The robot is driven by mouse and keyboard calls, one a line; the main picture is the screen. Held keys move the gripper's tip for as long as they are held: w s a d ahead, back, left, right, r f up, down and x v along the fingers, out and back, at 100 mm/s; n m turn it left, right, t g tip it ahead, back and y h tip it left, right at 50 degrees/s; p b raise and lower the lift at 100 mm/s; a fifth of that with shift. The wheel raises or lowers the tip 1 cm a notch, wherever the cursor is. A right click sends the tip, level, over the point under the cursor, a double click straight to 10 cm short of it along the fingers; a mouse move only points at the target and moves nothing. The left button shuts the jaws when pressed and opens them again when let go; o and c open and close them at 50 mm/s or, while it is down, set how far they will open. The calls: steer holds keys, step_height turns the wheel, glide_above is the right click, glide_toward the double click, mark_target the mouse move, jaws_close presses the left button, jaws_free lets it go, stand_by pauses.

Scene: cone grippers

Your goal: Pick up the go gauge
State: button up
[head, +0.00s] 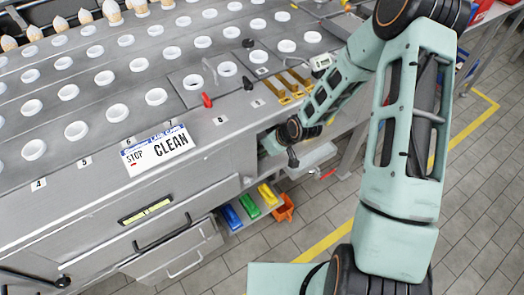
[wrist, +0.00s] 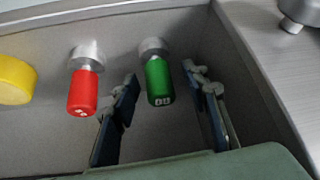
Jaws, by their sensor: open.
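A green-handled gauge (wrist: 158,82) with a silver metal end lies in a grey recess in the wrist view. Its end mark is too small to read, and I take it as the go gauge by its colour. A red-handled gauge (wrist: 83,92) of the same shape lies to its left. My gripper (wrist: 160,76) is open, with one dark blue finger on each side of the green handle. I see a gap between the handle and each finger. In the head view the gauges and the fingertips are hidden at the bench's side.
A yellow round thing (wrist: 15,80) is at the recess's left. A grey wall and ledge (wrist: 275,65) bound the recess on the right. The grey bench (head: 100,150) has rows of white cups. Blue, green, yellow and orange bins (head: 250,206) sit low beside it.

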jaws_close()
stand_by(0.3)
steer(key=shift+r, duration=0.4)
steer(key=s+d, duration=1.2)
steer(key=d, duration=0.1)
steer(key=shift+s, duration=0.35)
